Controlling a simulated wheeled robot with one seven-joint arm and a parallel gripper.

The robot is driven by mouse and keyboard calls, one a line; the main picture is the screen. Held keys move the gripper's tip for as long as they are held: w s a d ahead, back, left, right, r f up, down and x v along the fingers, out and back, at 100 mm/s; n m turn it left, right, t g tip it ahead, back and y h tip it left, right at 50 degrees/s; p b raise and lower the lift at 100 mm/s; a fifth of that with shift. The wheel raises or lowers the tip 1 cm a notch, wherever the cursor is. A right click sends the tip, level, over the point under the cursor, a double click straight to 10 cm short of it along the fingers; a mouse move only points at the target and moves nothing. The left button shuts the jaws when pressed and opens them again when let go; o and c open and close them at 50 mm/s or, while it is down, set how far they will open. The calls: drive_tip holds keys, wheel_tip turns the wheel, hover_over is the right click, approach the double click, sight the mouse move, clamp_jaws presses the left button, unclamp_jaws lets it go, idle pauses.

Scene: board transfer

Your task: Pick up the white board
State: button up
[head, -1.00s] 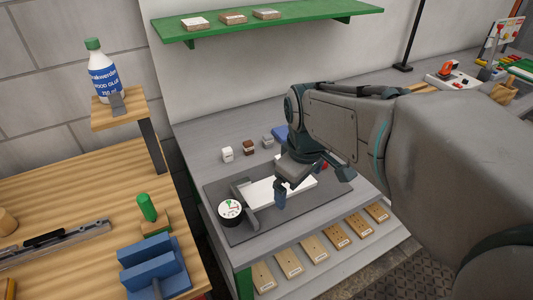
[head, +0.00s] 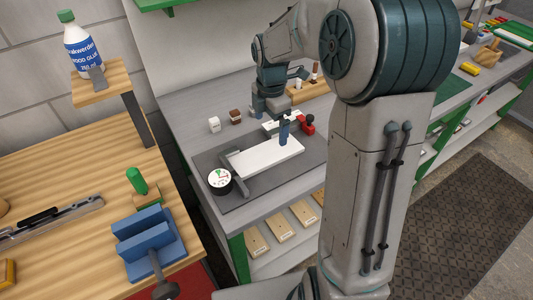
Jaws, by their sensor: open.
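The white board (head: 262,157) lies flat on a dark grey mat (head: 213,160) on the grey workbench. Its left end is at a grey clamp bar beside a round dial gauge (head: 219,180). My gripper (head: 284,128) points down over the far right part of the board, with a blue finger in front of the board's far edge. The gripper is open. Whether the finger touches the board cannot be told, and the other finger is partly hidden.
A red-and-black clamp part (head: 307,124) sits right of the board. A white block (head: 214,124) and a brown block (head: 235,116) stand behind the mat. A wooden bench with a blue vise (head: 150,243) is at the left.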

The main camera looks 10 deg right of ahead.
hover_over(268, 152)
drive_tip(key=f, duration=0.4)
drive_tip(key=shift+d+f, duration=0.3)
drive_tip(key=shift+a+f+p, duration=0.15)
drive_tip(key=shift+f+p, duration=0.15)
drive_tip(key=shift+f, duration=1)
drive_tip(key=shift+a+f+p, duration=0.1)
drive_tip(key=shift+f+p, duration=0.2)
drive_tip(key=shift+f, duration=1)
drive_tip(key=c, duration=1.2)
drive_tip(key=shift+r, duration=0.45)
drive_tip(key=r, duration=0.2)
drive_tip(key=r+b, duration=0.1)
drive_tip(key=shift+s+d+r, duration=0.1)
drive_tip(key=shift+d+r, duration=0.15)
drive_tip(key=shift+r, duration=0.05)
drive_tip(key=s+d+r+b, duration=0.1)
drive_tip(key=s+d+r, duration=0.4)
drive_tip(key=d, duration=0.4)
drive_tip(key=shift+s+d+r, duration=0.3)
drive_tip(key=shift+s+r, duration=0.05)
drive_tip(key=shift+r, duration=0.45)
